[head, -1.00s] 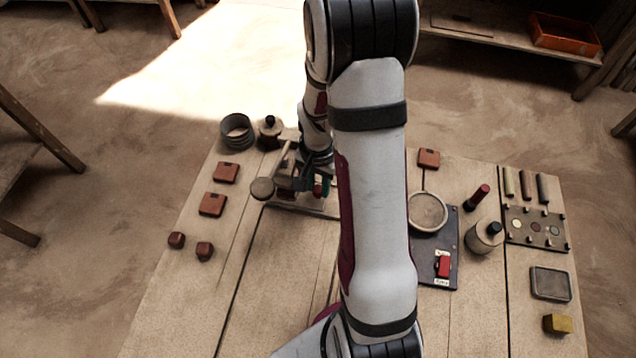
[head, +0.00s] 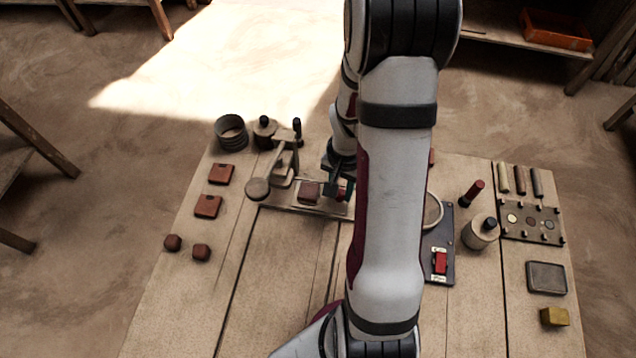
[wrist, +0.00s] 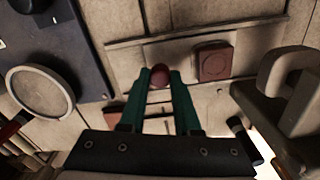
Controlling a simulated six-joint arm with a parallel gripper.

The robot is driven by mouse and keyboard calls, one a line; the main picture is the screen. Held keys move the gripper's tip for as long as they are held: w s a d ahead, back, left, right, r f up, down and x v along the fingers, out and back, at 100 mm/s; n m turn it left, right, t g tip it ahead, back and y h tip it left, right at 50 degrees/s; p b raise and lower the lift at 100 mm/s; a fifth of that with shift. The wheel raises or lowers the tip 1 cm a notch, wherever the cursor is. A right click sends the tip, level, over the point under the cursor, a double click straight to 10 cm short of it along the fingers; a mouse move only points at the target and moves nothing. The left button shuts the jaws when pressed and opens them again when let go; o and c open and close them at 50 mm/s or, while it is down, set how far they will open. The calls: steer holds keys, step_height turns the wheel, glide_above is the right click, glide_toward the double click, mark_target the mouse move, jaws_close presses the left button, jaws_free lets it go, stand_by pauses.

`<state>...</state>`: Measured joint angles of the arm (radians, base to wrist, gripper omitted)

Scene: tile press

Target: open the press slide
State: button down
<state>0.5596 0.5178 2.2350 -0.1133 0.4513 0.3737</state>
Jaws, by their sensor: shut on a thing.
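The tile press (head: 283,165) stands at the back left of the table, with a dark-knobbed lever upright and a round pad at its left. Its slide (head: 329,207) is drawn out to the right and carries a reddish-brown clay block (head: 308,192), clear of the press head. In the wrist view, the block (wrist: 214,62) sits in the slide (wrist: 187,43), right of a round dark-red knob (wrist: 158,76). My gripper (head: 338,190) is at the slide's right end. Its green fingers (wrist: 159,79) are shut on the knob, one on each side.
A dark board (head: 439,262) with a round dish and red switch lies to the right, partly hidden by my arm. The table's front middle is clear.

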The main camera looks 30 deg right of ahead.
steer(key=s+d, duration=0.3)
steer(key=shift+s+d, duration=0.15)
steer(key=c, duration=0.6)
jaws_free()
step_height(320, 180, up, 16)
steer(key=shift+f, duration=0.1)
